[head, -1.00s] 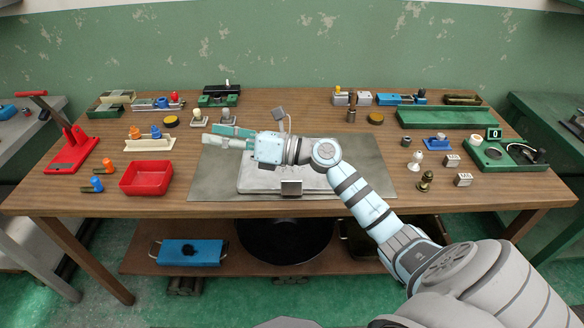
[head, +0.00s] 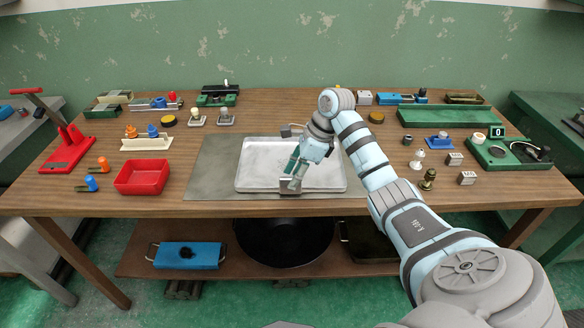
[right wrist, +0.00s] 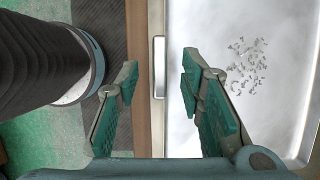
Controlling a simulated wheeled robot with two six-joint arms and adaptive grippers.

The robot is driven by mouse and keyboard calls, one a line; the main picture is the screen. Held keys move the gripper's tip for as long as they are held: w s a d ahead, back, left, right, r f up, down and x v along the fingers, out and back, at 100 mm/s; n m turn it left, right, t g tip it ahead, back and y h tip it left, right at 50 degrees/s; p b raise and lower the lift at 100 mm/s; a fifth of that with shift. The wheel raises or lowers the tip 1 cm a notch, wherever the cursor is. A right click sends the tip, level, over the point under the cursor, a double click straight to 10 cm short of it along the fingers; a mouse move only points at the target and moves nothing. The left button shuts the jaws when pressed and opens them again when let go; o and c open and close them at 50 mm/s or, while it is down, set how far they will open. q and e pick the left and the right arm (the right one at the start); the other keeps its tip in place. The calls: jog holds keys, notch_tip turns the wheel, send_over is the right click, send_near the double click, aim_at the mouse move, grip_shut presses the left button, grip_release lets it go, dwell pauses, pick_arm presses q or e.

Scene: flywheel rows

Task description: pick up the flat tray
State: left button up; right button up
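The flat tray (head: 262,183) is a shallow silvery metal tray lying on a grey mat near the table's front edge. My left gripper is not in view.
Small metal shavings (right wrist: 246,65) lie in the tray. A red bin (head: 143,178) stands to the left; a green plate (head: 446,117) and small parts stand to the right. A black round basin (head: 285,240) and blue box (head: 187,256) sit below on the lower shelf.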

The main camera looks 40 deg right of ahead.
jog(key=shift+x, duration=1.25)
jog(key=shift+r, duration=0.1)
grip_shut()
